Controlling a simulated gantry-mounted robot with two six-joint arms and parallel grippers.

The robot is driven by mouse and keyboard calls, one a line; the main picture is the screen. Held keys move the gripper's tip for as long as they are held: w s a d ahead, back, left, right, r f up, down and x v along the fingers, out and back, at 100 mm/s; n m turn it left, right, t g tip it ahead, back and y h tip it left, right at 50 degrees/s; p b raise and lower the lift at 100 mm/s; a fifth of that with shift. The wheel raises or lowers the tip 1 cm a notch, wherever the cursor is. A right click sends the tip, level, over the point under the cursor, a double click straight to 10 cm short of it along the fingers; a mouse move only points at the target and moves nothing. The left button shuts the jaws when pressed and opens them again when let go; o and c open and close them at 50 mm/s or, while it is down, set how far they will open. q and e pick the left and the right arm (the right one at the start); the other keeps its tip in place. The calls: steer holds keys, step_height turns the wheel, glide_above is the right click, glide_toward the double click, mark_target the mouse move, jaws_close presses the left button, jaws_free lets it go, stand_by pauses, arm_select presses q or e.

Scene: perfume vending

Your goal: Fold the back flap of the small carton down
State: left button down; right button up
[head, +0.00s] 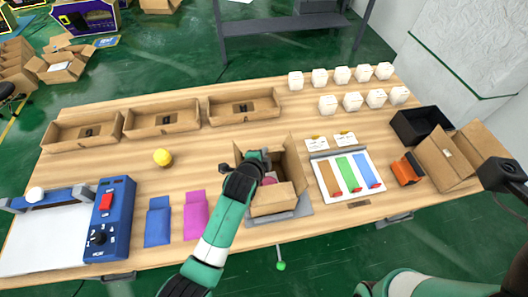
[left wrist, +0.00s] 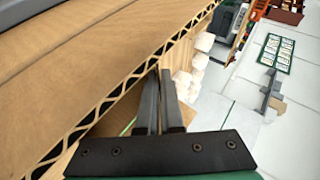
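The small carton (head: 289,183) stands open near the middle of the table in the head view, on a grey plate (head: 303,207). Its right side flap stands up, and a flap shows at the front. Something pinkish red (head: 269,178) lies inside. My left gripper (head: 262,158) is over the carton's back left part and hides much of the back flap. In the left wrist view its two fingers (left wrist: 160,103) are close together with nothing seen between them. A large corrugated cardboard edge (left wrist: 125,75) runs close beside the fingers; I cannot tell whether they touch.
Brown trays (head: 165,119) and white hexagonal pieces (head: 343,76) stand behind. A white board with coloured strips (head: 346,175), a black bin (head: 420,124) and a larger open carton (head: 450,155) are right. Blue and magenta pouches (head: 196,214) and a blue machine (head: 111,220) are left.

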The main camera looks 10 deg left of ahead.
arm_select(q)
steer(key=shift+s+f+t+b, duration=0.15)
steer(key=shift+f+t+b, duration=0.15)
steer(key=shift+f+b, duration=0.15)
steer(key=shift+r+t, duration=0.15)
steer(key=shift+t, duration=0.25)
steer(key=c, duration=1.1)
jaws_free()
steer(key=shift+o, duration=0.2)
steer(key=shift+s+r, duration=0.1)
